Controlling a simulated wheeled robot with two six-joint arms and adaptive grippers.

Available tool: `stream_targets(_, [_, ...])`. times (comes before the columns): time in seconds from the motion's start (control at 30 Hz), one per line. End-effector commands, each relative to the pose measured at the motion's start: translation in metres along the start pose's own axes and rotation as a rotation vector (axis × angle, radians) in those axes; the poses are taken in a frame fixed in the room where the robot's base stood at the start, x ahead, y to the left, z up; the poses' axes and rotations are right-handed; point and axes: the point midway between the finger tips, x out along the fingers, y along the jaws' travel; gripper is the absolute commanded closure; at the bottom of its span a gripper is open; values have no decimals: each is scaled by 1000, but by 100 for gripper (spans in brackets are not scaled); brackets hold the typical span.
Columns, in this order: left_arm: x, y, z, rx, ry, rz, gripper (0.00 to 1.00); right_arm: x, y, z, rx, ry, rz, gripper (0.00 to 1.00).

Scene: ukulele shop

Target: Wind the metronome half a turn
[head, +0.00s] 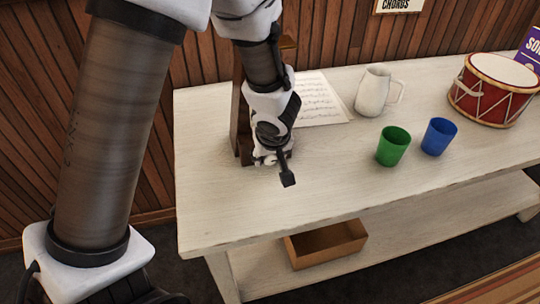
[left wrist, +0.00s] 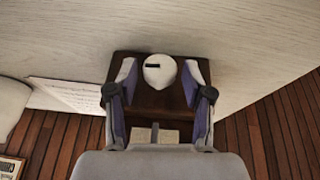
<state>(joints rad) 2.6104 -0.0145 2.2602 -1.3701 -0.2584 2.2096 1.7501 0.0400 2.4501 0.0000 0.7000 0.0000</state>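The metronome (head: 239,118) is a dark brown wooden body on the left part of the table, mostly hidden behind my left arm in the head view. In the left wrist view its brown face (left wrist: 160,98) carries a round white winding knob (left wrist: 159,75) with a short black mark lying nearly level. My left gripper (head: 272,157) is at the metronome. In the left wrist view its two fingers (left wrist: 160,82) stand on either side of the knob, with a narrow gap showing on each side. My right gripper is in neither view.
On the pale table (head: 230,208) lies a music sheet (head: 322,100) behind my gripper. To the right are a white pitcher (head: 373,90), a green cup (head: 393,146), a blue cup (head: 438,137) and a red drum (head: 494,90). An open wooden box (head: 325,243) sits on the lower shelf.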

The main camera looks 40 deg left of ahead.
Motion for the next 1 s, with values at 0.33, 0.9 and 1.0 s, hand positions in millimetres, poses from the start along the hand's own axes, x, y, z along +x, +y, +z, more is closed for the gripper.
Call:
stream_targets(0.33, [0,0,0,2,-1,-4,100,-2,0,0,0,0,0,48])
stream_targets(0.9, [-5,5,-1,107,-4,-256,100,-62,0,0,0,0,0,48])
stream_targets(1.0, [-4,6,0,143,-3,-340,100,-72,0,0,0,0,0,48])
